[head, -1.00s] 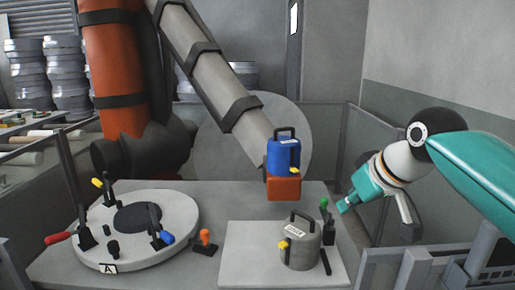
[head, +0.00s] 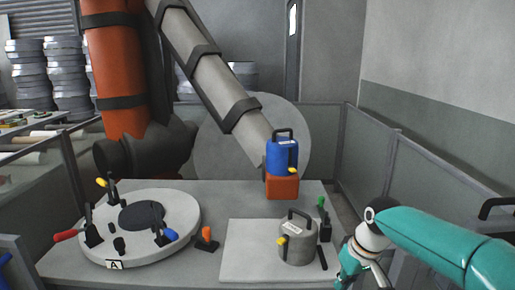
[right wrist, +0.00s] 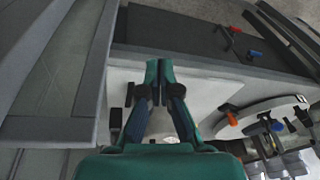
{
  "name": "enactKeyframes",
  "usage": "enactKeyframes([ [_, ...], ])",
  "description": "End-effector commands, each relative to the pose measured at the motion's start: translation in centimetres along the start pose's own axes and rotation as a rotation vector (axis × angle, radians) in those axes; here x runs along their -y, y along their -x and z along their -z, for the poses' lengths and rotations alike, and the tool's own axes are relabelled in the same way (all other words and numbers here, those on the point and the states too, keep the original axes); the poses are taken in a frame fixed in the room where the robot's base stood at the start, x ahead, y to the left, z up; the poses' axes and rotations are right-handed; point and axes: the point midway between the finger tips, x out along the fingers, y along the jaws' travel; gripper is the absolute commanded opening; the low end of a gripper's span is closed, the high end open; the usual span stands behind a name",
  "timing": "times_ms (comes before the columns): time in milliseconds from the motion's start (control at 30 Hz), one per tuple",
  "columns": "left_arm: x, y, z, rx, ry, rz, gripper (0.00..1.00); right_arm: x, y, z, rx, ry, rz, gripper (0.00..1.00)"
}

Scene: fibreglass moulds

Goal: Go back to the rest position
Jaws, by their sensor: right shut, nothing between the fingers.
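My right gripper (head: 348,280) is low at the right front of the table in the head view, just right of the white square plate (head: 245,262). In the right wrist view my right gripper (right wrist: 158,66) has its fingers together with nothing between them. It is apart from the grey canister (head: 297,246), which stands upright on the plate with a black handle and yellow tap. My left gripper is not in view.
A round fixture (head: 180,212) with coloured toggle clamps lies at the table's left. An orange-handled clamp (head: 206,238) and a green-tipped clamp (head: 323,216) stand nearby. A blue canister (head: 283,155) sits at the big arm's end. Grey fence panels (head: 435,187) line the right.

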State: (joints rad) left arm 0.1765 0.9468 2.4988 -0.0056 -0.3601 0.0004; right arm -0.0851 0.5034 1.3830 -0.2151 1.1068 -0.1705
Motion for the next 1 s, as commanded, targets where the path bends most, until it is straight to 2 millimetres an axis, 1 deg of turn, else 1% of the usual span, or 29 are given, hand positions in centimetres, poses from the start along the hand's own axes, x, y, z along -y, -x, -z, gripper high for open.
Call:
enactKeyframes([
  [33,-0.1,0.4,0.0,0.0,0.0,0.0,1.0,0.1,-3.2,-1.6,0.063,-0.014,0.025,0.0],
  [67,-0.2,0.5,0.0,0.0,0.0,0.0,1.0,0.2,-5.2,-2.7,0.094,-0.024,0.04,0.0],
  [100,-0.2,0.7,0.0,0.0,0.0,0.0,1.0,0.5,-7.9,-4.2,0.135,-0.038,0.062,0.0],
  [167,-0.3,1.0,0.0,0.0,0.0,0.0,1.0,1.1,-11.7,-6.8,0.189,-0.063,0.095,0.0],
  [200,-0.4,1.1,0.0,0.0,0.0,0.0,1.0,1.7,-14.0,-8.7,0.22,-0.083,0.118,0.0],
  [267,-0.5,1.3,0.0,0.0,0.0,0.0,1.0,2.8,-17.3,-11.8,0.263,-0.115,0.151,0.0],
  [300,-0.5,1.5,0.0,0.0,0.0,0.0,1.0,3.7,-19.3,-14.0,0.289,-0.139,0.174,0.0],
  [367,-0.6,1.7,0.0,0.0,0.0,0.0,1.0,5.3,-21.9,-17.5,0.324,-0.181,0.206,0.0],
  [400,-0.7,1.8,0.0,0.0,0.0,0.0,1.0,6.5,-23.4,-19.9,0.344,-0.211,0.225,0.0],
  [433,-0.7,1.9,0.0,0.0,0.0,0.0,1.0,7.5,-24.3,-21.8,0.358,-0.236,0.239,0.0],
  [467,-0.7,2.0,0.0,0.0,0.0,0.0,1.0,8.5,-25.1,-23.8,0.369,-0.262,0.251,0.0],
  [500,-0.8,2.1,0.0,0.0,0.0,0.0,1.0,9.9,-26.0,-26.3,0.379,-0.299,0.264,0.0],
  [533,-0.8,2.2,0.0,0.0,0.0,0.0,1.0,10.9,-26.4,-27.9,0.379,-0.328,0.269,0.0],
  [600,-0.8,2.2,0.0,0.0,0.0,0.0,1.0,12.7,-26.9,-30.6,0.361,-0.38,0.268,0.0],
  [667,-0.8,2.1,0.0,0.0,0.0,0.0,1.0,13.4,-27.0,-31.7,0.324,-0.414,0.254,0.0],
  [733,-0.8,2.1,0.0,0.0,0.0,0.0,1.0,13.5,-26.9,-31.7,0.264,-0.45,0.234,0.0],
  [800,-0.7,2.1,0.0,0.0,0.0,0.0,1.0,13.2,-27.0,-31.1,0.205,-0.477,0.213,0.0],
  [900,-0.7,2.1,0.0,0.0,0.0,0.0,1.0,12.3,-27.4,-29.6,0.13,-0.501,0.19,0.0],
  [1000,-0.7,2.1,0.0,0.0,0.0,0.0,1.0,11.9,-27.5,-29.0,0.103,-0.511,0.182,0.0],
])
